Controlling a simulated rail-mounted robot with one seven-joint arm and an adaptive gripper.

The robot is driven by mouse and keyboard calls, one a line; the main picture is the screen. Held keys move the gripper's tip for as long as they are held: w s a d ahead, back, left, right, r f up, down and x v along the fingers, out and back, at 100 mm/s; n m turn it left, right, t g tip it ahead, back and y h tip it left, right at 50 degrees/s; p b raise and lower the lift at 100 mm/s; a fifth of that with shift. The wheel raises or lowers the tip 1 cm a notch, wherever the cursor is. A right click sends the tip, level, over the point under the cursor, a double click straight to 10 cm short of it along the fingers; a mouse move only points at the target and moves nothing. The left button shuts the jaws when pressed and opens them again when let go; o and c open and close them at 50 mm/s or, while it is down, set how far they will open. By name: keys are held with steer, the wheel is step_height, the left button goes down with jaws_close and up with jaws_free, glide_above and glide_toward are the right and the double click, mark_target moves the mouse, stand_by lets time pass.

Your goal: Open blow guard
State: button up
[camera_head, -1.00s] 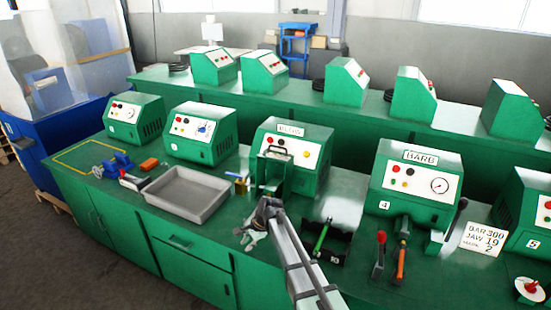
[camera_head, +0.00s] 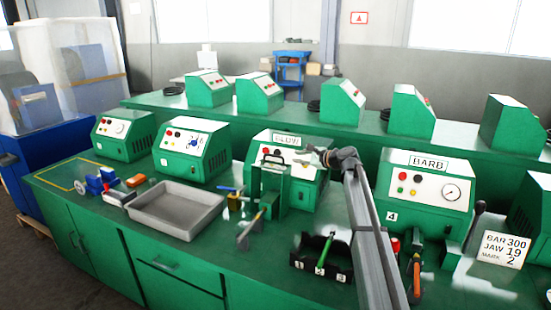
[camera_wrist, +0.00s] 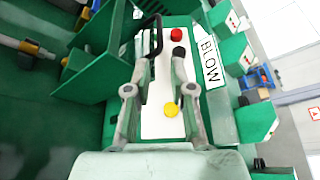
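The blow machine (camera_head: 300,165) is a green box labelled BLOW with a white panel; its label and red, black and yellow buttons also show in the wrist view (camera_wrist: 212,65). The blow guard (camera_head: 271,190) is a green plate standing at the machine's front, with a black handle at its top. In the wrist view the guard (camera_wrist: 95,62) spreads to the left and the black handle (camera_wrist: 158,33) shows by the fingertips. My gripper (camera_head: 318,152) is raised at the machine's upper right. In the wrist view my gripper (camera_wrist: 160,52) is open, its fingers apart, not visibly gripping the handle.
A grey tray (camera_head: 178,211) lies left of the machine. A black rack (camera_head: 320,258) with a green-handled tool sits in front. The barb machine (camera_head: 424,195) stands to the right. A brass-coloured fitting with a blue lever (camera_head: 232,198) stands beside the guard.

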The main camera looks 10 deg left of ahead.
mark_target(275, 156)
steer(key=p+x, duration=0.3)
steer(key=x, duration=1.1)
steer(key=shift+r, duration=0.1)
steer(key=shift+w+a+f, duration=0.25)
steer(key=shift+a+f, duration=0.05)
steer(key=shift+a, duration=0.2)
jaws_close()
